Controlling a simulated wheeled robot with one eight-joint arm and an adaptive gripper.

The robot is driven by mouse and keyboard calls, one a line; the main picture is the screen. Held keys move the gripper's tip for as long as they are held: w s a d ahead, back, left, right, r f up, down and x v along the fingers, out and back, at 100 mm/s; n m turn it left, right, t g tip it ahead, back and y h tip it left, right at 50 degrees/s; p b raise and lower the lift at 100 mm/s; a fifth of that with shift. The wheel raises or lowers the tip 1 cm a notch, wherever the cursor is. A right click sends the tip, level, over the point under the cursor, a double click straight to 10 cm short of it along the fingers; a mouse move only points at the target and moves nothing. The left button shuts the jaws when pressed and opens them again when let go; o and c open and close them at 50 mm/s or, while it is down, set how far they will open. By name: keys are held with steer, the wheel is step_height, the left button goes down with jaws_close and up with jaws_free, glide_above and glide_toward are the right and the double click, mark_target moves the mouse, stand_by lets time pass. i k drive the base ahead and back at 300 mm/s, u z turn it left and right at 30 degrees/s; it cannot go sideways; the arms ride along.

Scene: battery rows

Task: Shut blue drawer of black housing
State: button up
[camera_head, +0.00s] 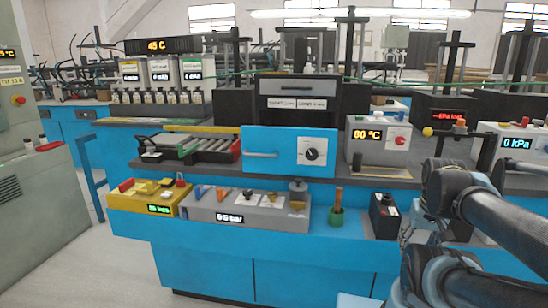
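A blue drawer front (276,165) with a light bar handle on its left and a round black dial on its right faces me at mid-picture. It stands forward of a black housing (313,115), and its top edge shows against the dark body, so it looks pulled out. How far it is out is hard to judge. My dark arm links fill the right edge, well right of the drawer and not touching it. I cannot make out the fingertips of my gripper among the arm parts at lower right.
A tray of bars (207,146) lies left of the drawer. Below stand a yellow box (150,200), a grey 9.8 bar box (235,212), a green cup with a stick (337,217) and a black box (384,218) on the blue ledge. An 80 °C box (375,153) stands right.

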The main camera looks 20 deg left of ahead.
mark_target(265, 150)
steer(key=u, duration=2.05)
steer(key=k, duration=1.3)
steer(key=z, duration=0.7)
steer(key=i, duration=0.5)
steer(key=u, duration=0.1)
